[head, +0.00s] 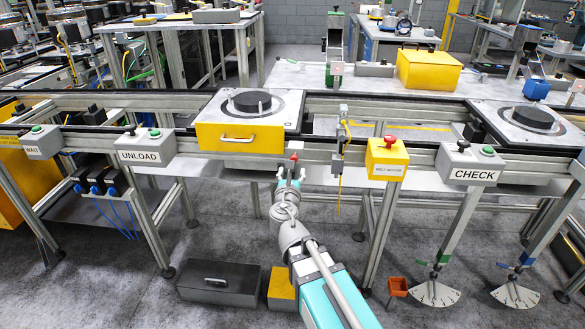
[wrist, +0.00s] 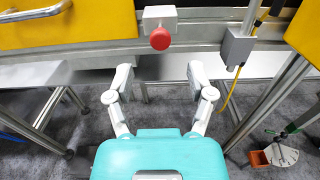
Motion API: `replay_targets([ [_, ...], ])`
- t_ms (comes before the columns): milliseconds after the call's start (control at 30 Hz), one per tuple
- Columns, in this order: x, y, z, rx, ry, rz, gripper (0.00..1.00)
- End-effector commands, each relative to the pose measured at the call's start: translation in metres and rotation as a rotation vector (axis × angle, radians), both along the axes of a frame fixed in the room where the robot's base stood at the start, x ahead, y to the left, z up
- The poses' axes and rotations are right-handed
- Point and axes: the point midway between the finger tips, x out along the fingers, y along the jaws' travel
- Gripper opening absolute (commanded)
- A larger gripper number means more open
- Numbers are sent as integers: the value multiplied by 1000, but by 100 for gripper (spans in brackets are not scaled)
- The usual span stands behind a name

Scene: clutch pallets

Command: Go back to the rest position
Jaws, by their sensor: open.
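My gripper (head: 289,183) is at the end of my arm, in front of the conveyor frame. In the wrist view my gripper (wrist: 160,85) has its two fingers spread apart with nothing between them. A red button (wrist: 160,39) on a small white box sits on the frame just beyond the fingertips, apart from them. In the head view the red button (head: 293,158) shows right above the gripper. A yellow-fronted pallet station (head: 240,138) carries a dark round clutch part (head: 252,102) above and left of the gripper.
Control boxes line the frame: UNLOAD (head: 146,146) to the left, a yellow box with a red button (head: 387,158) and CHECK (head: 468,163) to the right. A dark case (head: 219,280) and an orange bin (head: 397,287) are low down.

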Motion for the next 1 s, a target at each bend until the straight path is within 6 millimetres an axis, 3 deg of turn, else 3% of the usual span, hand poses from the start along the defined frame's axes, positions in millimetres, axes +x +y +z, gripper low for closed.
replay_targets([
  [433,-3,0,0,0,0,0,70],
  [567,-2,-8,-2,45,10,-24,70],
  [767,0,-48,-15,271,51,-150,70],
  [1000,-10,-125,-52,757,113,-447,70],
])
